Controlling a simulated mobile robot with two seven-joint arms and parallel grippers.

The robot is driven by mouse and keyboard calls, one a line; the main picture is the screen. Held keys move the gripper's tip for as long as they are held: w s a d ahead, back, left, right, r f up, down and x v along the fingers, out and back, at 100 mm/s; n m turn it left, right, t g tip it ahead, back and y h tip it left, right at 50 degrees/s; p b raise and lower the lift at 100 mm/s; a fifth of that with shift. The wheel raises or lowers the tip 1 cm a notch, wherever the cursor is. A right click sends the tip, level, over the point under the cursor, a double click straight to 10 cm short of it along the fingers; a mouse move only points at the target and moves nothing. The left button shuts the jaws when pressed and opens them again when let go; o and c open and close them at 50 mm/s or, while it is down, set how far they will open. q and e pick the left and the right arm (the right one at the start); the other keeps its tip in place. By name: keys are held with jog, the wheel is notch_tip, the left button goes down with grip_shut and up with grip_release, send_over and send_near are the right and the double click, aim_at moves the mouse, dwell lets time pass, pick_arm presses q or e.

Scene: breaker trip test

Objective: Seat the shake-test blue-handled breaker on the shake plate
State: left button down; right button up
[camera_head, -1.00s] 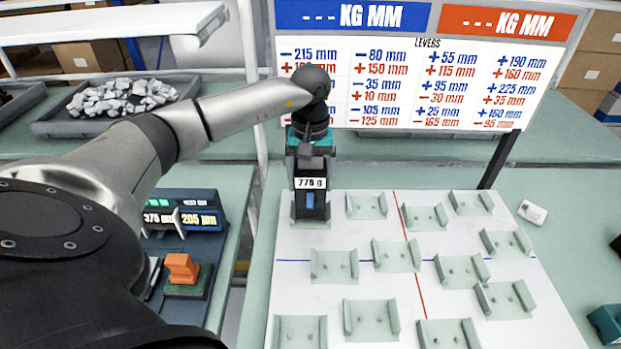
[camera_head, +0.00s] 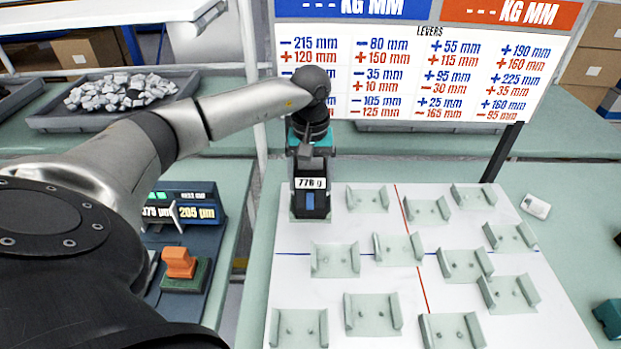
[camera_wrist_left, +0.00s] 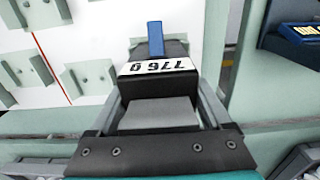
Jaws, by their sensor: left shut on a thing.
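The blue-handled breaker (camera_head: 311,203) is a black block with a blue lever and a white label reading about 776 g. It is at the far left corner of the white shake plate (camera_head: 300,278), at a pale green cradle there. My left gripper (camera_head: 312,165) is shut on it from above and behind. The left wrist view shows the breaker (camera_wrist_left: 158,80) upright between the two fingers of the gripper (camera_wrist_left: 160,105). Whether its base rests fully in the cradle is hidden. My right gripper is not in view.
Several empty cradles (camera_head: 334,262) stand on the plate, crossed by a blue and a red line. A lever board (camera_head: 415,80) stands behind. An orange-handled device (camera_head: 179,263) and a display unit (camera_head: 186,212) are at left. A small white item (camera_head: 536,206) lies right of the plate.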

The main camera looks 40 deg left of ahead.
pick_arm(q)
jog(key=shift+c, duration=0.2)
grip_release()
jog(key=shift+o, duration=0.2)
jog(key=shift+f, duration=0.1)
notch_tip(320, 180, up, 15)
jog(key=shift+r+p, duration=0.2)
jog(key=shift+p, duration=0.3)
jog(key=shift+f, duration=0.1)
